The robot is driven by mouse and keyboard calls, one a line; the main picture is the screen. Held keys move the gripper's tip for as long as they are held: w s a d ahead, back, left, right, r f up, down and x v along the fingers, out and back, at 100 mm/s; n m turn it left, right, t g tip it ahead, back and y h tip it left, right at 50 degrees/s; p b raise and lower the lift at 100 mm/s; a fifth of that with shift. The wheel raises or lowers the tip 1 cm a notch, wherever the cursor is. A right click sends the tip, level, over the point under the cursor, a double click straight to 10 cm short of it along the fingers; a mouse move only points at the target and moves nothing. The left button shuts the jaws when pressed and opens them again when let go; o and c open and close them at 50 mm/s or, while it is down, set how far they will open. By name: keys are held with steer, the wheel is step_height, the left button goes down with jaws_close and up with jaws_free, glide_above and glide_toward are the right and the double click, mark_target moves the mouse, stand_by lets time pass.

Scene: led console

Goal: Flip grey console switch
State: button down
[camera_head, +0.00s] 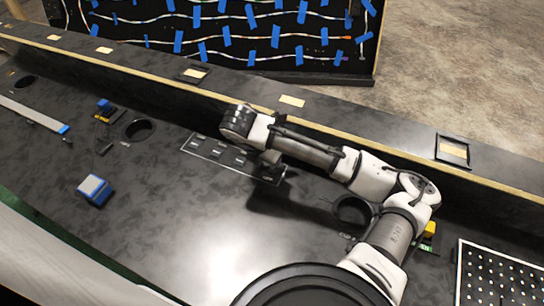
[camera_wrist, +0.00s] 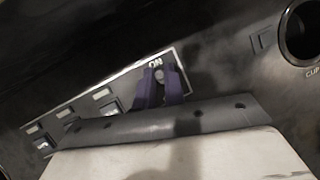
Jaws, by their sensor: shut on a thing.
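The grey switch panel (camera_head: 212,162) lies on the dark console top in the middle of the head view. It has a pale outline and several small switches. My gripper (camera_head: 271,158) is at the panel's right end. In the wrist view, its two dark purple fingers (camera_wrist: 160,84) are close together at the right end of the panel (camera_wrist: 128,83), just below an "ON" label. A small grey switch tip (camera_wrist: 159,75) shows between the fingers, and they are shut on it. Most of this switch is hidden by the fingers. Other switches (camera_wrist: 105,95) sit further left.
A round cup hole (camera_wrist: 303,32) lies right of the panel. A raised ledge (camera_head: 290,101) runs behind it. A blue and grey block (camera_head: 95,189) and another round hole (camera_head: 138,129) are to the left. A perforated board (camera_head: 497,277) is at the right. The front console surface is mostly clear.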

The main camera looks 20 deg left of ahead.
steer(key=s+t+b, duration=0.1)
steer(key=t+b, duration=0.1)
steer(key=shift+f+t, duration=0.1)
steer(key=shift+t, duration=0.2)
steer(key=shift+s+r+t, duration=0.2)
steer(key=shift+s+t, duration=0.25)
steer(key=shift+t, duration=0.45)
steer(key=shift+s+r+t+p, duration=0.1)
steer(key=shift+s+t+p, duration=0.15)
steer(key=shift+t+p, duration=0.55)
steer(key=t+p, duration=0.1)
steer(key=p, duration=0.3)
steer(key=shift+s+a+m+t+h, duration=0.1)
steer(key=shift+s+m+t+h, duration=0.2)
steer(key=shift+s+t, duration=0.1)
steer(key=shift+s+f+t+p, duration=0.2)
steer(key=shift+f+t+p, duration=0.35)
steer(key=shift+p, duration=0.65)
steer(key=shift+s+f, duration=0.1)
steer(key=shift+f, duration=0.05)
steer(key=c, duration=1.5)
jaws_free()
